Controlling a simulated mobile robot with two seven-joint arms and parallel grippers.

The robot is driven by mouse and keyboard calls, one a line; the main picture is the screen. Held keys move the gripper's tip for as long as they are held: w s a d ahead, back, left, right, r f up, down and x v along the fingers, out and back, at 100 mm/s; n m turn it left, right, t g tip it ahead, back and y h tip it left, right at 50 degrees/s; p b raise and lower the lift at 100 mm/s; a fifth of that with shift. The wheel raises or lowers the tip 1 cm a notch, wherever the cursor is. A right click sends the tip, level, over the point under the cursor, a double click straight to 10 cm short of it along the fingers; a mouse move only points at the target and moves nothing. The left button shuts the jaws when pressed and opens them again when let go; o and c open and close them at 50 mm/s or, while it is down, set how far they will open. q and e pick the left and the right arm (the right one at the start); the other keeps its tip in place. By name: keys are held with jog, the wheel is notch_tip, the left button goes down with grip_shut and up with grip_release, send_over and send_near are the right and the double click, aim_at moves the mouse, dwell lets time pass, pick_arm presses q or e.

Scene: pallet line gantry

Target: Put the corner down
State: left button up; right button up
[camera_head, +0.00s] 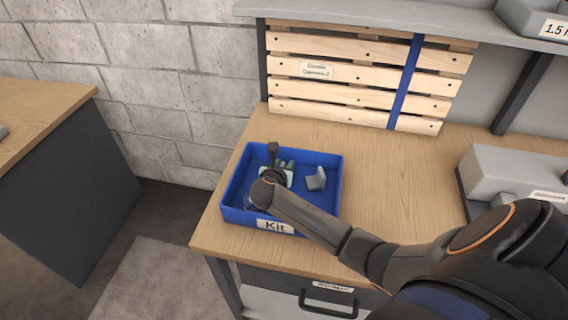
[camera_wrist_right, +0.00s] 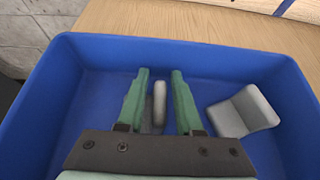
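The blue tray labelled "Kit" (camera_head: 232,213) sits on the wooden bench; its blue walls fill the right wrist view (camera_wrist_right: 50,110). My right gripper (camera_head: 284,168) is down inside the tray. In the right wrist view its two green fingers (camera_wrist_right: 159,78) stand apart, with a grey corner (camera_wrist_right: 159,103) between them and a visible gap on each side. The corner seems to be at the tray floor; its lower part is hidden by the gripper. A second grey corner (camera_head: 317,180) lies in the tray to the right, also in the right wrist view (camera_wrist_right: 243,112). My left gripper is out of view.
A slatted wooden panel (camera_head: 350,75) with a blue strap stands at the back of the bench. A grey box (camera_head: 515,172) is at the right. Bare bench top (camera_head: 385,170) lies right of the tray. Another table (camera_head: 35,110) is at the far left.

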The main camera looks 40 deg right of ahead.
jog(key=shift+o, duration=0.8)
jog(key=shift+a+r, duration=0.1)
jog(key=shift+r, duration=0.1)
jog(key=p+v, duration=0.2)
jog(key=v, duration=0.9)
jog(key=shift+s, duration=0.2)
jog(key=shift+s+a+r, duration=0.15)
jog(key=shift+s+a, duration=0.05)
